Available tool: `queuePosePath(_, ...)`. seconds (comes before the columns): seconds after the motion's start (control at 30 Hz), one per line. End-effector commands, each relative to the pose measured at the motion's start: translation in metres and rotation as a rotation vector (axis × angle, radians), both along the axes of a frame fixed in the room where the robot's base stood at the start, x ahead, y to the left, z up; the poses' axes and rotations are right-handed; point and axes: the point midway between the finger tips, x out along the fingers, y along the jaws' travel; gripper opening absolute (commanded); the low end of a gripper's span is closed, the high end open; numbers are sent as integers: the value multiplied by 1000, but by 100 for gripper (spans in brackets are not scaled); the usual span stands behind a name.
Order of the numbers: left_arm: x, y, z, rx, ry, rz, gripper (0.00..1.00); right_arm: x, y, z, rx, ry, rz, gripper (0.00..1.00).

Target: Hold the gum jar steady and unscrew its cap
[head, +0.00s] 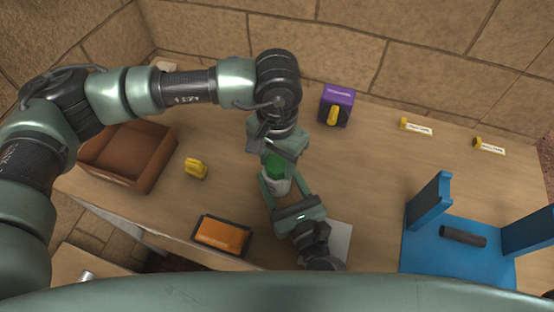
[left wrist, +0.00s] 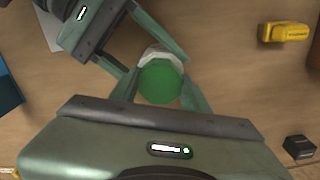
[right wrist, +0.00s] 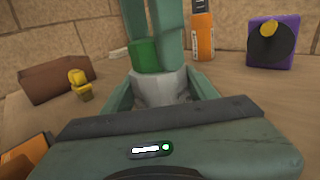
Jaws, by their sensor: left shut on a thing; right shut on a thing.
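The gum jar has a pale grey-white body (right wrist: 160,88) and a green cap (left wrist: 160,80). It stands upright on the table, and the cap also shows in the head view (head: 274,165). My left gripper (left wrist: 158,92) reaches down from above and is shut on the green cap. My right gripper (right wrist: 162,100) comes in low from the front and is shut on the jar's body. In the right wrist view the left fingers hide part of the cap. I cannot tell whether there is a gap between cap and jar.
A brown open box (head: 128,155), a yellow block (head: 196,168) and an orange pad in a dark tray (head: 222,235) lie left. A purple box (head: 337,105) stands behind. A blue stand (head: 455,250) with a dark rod (head: 463,236) is at right. An orange bottle (right wrist: 203,38) stands beyond the jar.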

Motion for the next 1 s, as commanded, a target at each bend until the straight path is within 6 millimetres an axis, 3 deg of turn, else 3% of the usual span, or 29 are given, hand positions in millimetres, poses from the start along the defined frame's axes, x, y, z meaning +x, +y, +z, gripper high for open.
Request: queuePosePath(1.0, -1, 0, 1, 3, 0, 2416, 0, 0, 0, 0, -1, 0, -1, 0)
